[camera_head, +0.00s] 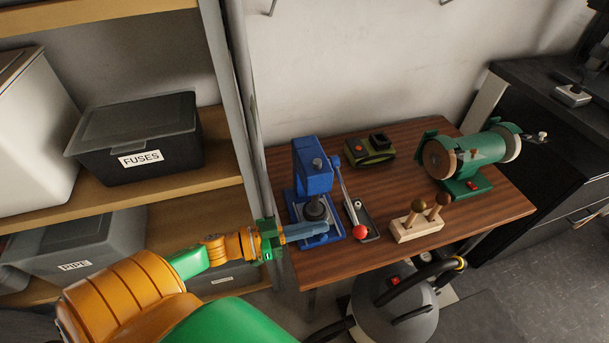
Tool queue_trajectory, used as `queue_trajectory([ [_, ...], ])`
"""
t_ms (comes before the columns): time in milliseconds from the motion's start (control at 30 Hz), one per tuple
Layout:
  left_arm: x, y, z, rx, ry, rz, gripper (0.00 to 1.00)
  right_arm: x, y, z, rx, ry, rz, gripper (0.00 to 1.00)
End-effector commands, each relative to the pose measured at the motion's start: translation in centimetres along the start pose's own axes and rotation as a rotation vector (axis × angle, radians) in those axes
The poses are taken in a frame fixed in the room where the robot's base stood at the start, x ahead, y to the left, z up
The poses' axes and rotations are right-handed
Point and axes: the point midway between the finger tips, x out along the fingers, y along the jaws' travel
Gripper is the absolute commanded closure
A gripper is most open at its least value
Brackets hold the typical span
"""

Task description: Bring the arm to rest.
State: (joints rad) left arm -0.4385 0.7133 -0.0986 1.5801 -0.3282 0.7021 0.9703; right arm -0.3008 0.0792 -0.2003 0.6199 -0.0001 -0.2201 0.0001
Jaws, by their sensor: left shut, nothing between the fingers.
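My left arm, orange and green, comes in from the lower left. Its gripper (306,230) is shut and empty, with blue-grey fingers pointing right at the front left edge of the wooden workbench (490,215). The fingertips show in front of the base of a blue press (313,168); I cannot tell whether they touch it. My right gripper is not in view.
On the bench are a red-knobbed lever (360,231), a wooden block with two handled tools (417,226), a green-black device (370,150) and a green bench grinder (480,151). Shelves with a FUSES bin (140,137) stand left. A grey vacuum (398,310) stands below the bench.

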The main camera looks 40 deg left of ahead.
Motion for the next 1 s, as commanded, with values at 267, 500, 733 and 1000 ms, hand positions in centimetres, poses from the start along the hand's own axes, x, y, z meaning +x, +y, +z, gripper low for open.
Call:
queue_trajectory([
  [267, -2.6, 0.0, 0.0, 0.001, 0.001, 0.001, 1.0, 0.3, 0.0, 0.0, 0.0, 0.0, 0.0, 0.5],
  [500, -5.1, -5.4, 9.2, -0.006, -0.198, -0.349, 1.0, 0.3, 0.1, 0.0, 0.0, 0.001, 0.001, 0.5],
  [733, -13.9, 0.0, 29.9, -0.124, -0.902, -0.632, 1.0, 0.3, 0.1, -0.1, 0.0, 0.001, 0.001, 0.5],
  [1000, -18.7, 11.6, 37.1, -0.219, -1.354, -0.468, 1.0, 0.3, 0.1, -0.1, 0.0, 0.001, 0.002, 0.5],
])
